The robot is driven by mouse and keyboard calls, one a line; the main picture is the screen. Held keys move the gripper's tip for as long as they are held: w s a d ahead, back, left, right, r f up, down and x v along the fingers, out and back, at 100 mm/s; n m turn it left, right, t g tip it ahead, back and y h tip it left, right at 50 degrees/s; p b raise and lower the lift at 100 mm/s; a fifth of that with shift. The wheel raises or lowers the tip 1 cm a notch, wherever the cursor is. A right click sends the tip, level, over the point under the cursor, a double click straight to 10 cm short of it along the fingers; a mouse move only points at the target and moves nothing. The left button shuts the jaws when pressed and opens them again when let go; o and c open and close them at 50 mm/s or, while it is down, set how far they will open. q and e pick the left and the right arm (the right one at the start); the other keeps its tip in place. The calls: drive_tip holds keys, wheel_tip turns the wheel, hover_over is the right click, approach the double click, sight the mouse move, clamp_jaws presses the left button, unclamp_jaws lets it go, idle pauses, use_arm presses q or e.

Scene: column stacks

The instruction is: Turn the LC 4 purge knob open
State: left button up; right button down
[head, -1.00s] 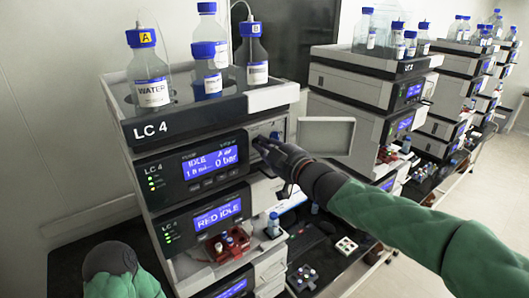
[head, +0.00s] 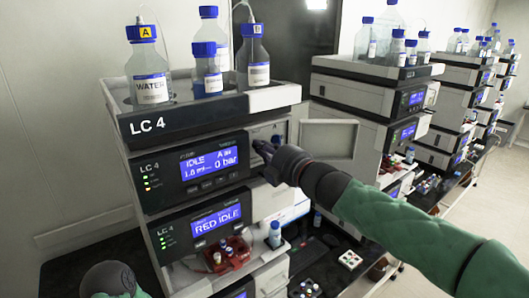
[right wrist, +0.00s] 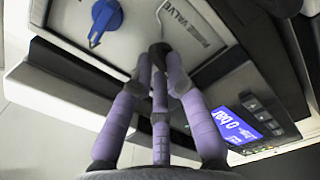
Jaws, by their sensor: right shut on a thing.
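The LC 4 stack (head: 185,125) stands at the left in the head view, with a blue pump display reading IDLE and 0 bar. My right gripper (head: 262,148) reaches its front panel, just right of that display. In the right wrist view its purple fingers (right wrist: 160,68) close together around a small black knob (right wrist: 160,47) beside the PURGE VALVE label (right wrist: 192,24). The fingers hide most of the knob, so how far it is turned cannot be told. My left gripper does not show; only a part of my left arm is at lower left.
A blue knob with a pointer (right wrist: 105,22) sits near the held knob. An open panel door (head: 328,140) stands right of my gripper. Several bottles, among them a WATER bottle (head: 150,88), stand on top. Another stack (head: 365,95) is to the right.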

drive_tip(key=shift+f+n, duration=0.1)
drive_tip(key=shift+n, duration=0.5)
drive_tip(key=c, duration=1.2)
unclamp_jaws()
drive_tip(key=v, duration=1.2)
drive_tip(key=shift+a, duration=0.1)
